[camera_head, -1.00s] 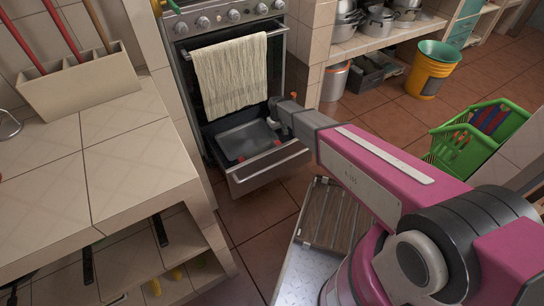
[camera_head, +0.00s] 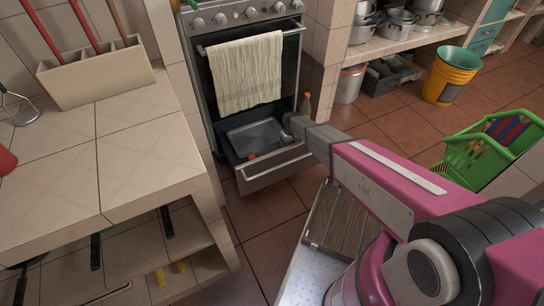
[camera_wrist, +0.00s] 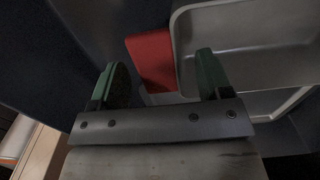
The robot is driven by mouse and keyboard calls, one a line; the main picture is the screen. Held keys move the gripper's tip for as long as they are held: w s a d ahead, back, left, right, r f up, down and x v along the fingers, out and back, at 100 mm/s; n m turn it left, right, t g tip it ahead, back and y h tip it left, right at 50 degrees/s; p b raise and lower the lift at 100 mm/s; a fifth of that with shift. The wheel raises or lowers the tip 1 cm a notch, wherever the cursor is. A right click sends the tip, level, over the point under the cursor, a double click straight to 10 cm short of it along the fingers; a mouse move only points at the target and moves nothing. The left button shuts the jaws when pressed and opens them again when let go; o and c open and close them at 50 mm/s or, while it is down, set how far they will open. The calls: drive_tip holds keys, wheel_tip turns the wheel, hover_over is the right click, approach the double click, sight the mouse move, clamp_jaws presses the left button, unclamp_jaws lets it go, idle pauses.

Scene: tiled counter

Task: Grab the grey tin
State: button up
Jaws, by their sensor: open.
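The grey tin (camera_head: 254,135) is a shallow rectangular tray lying in the open drawer (camera_head: 274,168) under the oven. In the wrist view the grey tin (camera_wrist: 250,48) fills the upper right, cut off by the frame edge. My gripper (camera_wrist: 161,60) is open, with two green fingers apart and nothing held between them. Its right finger overlaps the tin's near left corner in the picture; I cannot tell whether they touch. A red item (camera_wrist: 150,60) lies beside the tin, in view between the fingers. In the head view the fingers are hidden at the drawer's right side.
The oven (camera_head: 255,60) with a hanging towel (camera_head: 246,75) stands above the drawer. A tiled counter (camera_head: 140,150) is close on the left. A green basket (camera_head: 470,158) and a yellow bucket (camera_head: 447,82) stand on the right. Some tiled floor is clear before the drawer.

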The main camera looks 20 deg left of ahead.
drive_tip(key=shift+f, duration=0.5)
drive_tip(key=c, duration=1.2)
drive_tip(key=shift+c, duration=0.3)
drive_tip(key=shift+r, duration=0.15)
